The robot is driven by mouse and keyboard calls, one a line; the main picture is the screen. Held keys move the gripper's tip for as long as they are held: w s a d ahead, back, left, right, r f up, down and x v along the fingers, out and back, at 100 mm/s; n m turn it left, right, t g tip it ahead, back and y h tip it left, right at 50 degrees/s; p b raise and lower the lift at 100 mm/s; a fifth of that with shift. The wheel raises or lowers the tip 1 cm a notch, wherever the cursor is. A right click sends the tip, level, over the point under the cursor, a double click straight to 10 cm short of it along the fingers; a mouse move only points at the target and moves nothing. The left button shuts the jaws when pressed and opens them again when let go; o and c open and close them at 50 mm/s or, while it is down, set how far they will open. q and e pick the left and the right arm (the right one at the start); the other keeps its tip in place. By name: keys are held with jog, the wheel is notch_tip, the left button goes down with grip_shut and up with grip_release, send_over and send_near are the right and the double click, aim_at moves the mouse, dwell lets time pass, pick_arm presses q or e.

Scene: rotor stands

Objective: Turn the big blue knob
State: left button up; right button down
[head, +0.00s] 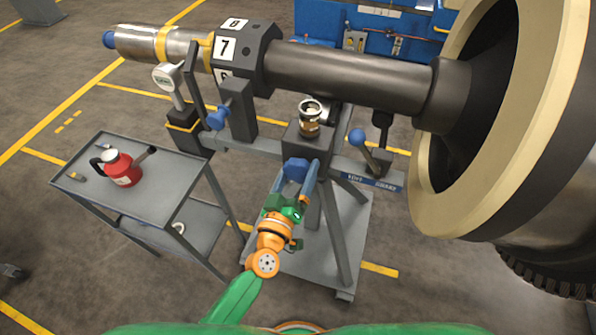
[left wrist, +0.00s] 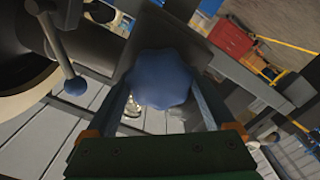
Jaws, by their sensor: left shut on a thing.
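The big blue knob (head: 296,168) sits on the front of the grey block in the middle of the rotor stand. In the left wrist view the knob (left wrist: 162,79) fills the space between the fingers and looks lobed. My left gripper (head: 298,176) reaches up to it from below, with one finger on each side, shut on the knob. The fingers also show in the left wrist view (left wrist: 162,92), one at each side of the knob. My right gripper is not in view.
A smaller blue knob (head: 217,119) is on the left of the stand, and a blue ball-ended lever (head: 357,137) on the right. A jar (head: 310,118) stands on the block. A grey cart (head: 190,165) with a red jug (head: 122,170) stands left. A large rotor (head: 480,190) is at right.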

pick_arm(q)
jog(key=shift+n, duration=0.3)
jog(key=n, duration=0.4)
jog(key=shift+b, duration=0.35)
jog(key=shift+n, duration=1.9)
jog(key=o, duration=1.1)
jog(key=b+v, duration=0.1)
jog(key=v, duration=0.6)
